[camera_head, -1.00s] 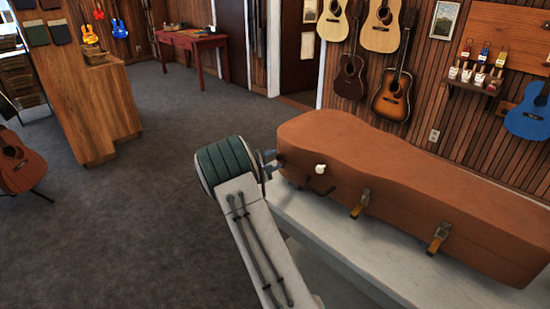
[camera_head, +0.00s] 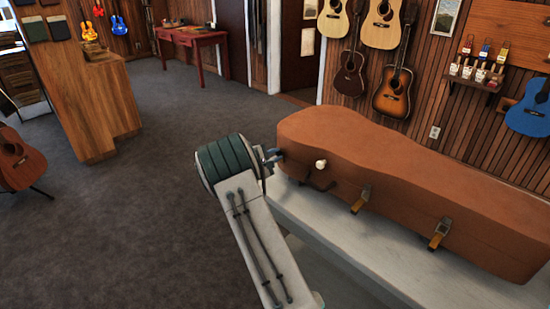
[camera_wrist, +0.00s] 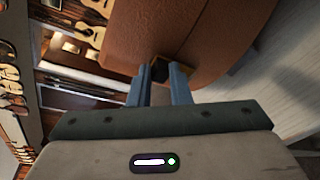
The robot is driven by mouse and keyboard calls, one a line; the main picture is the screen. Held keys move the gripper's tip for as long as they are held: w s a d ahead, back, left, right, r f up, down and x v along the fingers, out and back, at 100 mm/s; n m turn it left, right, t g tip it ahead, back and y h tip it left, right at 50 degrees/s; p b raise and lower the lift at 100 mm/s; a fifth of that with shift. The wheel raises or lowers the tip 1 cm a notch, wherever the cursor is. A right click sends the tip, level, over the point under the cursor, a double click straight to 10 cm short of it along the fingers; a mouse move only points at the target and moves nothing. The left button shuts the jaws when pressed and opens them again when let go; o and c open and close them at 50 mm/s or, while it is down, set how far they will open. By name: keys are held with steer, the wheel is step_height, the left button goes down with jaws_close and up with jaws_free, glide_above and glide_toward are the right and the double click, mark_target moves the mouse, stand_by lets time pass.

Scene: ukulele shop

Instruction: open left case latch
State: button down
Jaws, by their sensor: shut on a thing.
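A brown instrument case (camera_head: 400,180) lies closed on a pale table. It also fills the top of the wrist view (camera_wrist: 195,30). My gripper (camera_head: 275,157) is at the case's left end. In the wrist view my two blue-grey fingers (camera_wrist: 160,82) are shut on a small dark and brass latch (camera_wrist: 159,66) at the case's edge. The head view does not show this latch clearly. Two brass latches, one near the middle (camera_head: 361,199) and one farther right (camera_head: 439,234), sit on the case's front side. I cannot tell how far the gripped latch has turned.
The pale table top (camera_head: 350,240) has bare room in front of the case. A dark handle (camera_head: 319,184) and a white knob (camera_head: 321,164) are on the case's front near my gripper. Guitars (camera_head: 395,92) hang on the wood wall behind. Open carpet (camera_head: 150,220) lies left.

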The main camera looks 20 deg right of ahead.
steer(key=f+t+h+b, duration=0.1)
steer(key=h+b, duration=0.1)
steer(key=b, duration=0.5)
steer(key=a+f+n+t+h+b, duration=0.1)
steer(key=f+h+b, duration=0.1)
steer(key=b, duration=0.5)
steer(key=a+f+t+h+b, duration=0.1)
steer(key=t+h+b, duration=0.1)
steer(key=b, duration=0.5)
steer(key=shift+s+a+f+h, duration=0.15)
steer(key=shift+s+a+h, duration=0.05)
steer(key=shift+s+h, duration=0.25)
steer(key=shift+h, duration=0.25)
steer(key=shift+t, duration=0.3)
